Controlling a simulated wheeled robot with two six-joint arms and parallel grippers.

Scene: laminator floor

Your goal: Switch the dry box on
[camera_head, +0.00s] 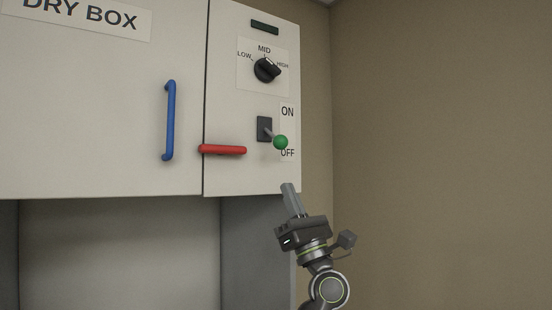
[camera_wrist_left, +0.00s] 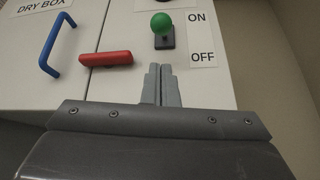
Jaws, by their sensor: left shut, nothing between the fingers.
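The dry box (camera_head: 100,110) is a pale cabinet with a "DRY BOX" label at the upper left. Its toggle switch is a lever with a green ball knob (camera_head: 280,142) on a dark plate (camera_head: 264,129). In the head view the lever tilts down toward the OFF mark, below ON. My left gripper (camera_head: 289,186) is shut and empty, just below the switch and apart from it. In the left wrist view the shut fingers (camera_wrist_left: 161,72) point up toward the green knob (camera_wrist_left: 161,23), with a gap between them. My right gripper is not in view.
A red handle (camera_head: 222,149) sticks out left of the switch. A blue door handle (camera_head: 169,120) is farther left. A black dial (camera_head: 266,70) marked LOW, MID, HIGH sits above the switch. Right of the cabinet is free room before the bare brown wall (camera_head: 440,150).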

